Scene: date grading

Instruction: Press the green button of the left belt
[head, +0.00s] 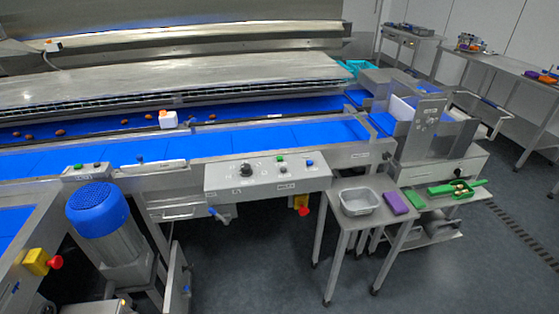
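A small grey control box (88,172) sits at the left on the belt frame, with a green button (78,166) and darker buttons beside it. A larger grey control panel (267,179) in the middle has another green button (280,158), a black knob (246,169) and a blue button (309,162). A short blue belt (12,220) shows at the left edge, cut off by the picture. The labels are too small to read, so I cannot tell from them which green button serves the left belt. My gripper is not in view.
A blue-topped motor (97,210) stands below the small box. Red stop buttons show at lower left (56,262) and under the panel (305,211). Dates lie on the rear belt (95,125). A small table (348,183) holds a grey tray. Open floor (420,280) lies lower right.

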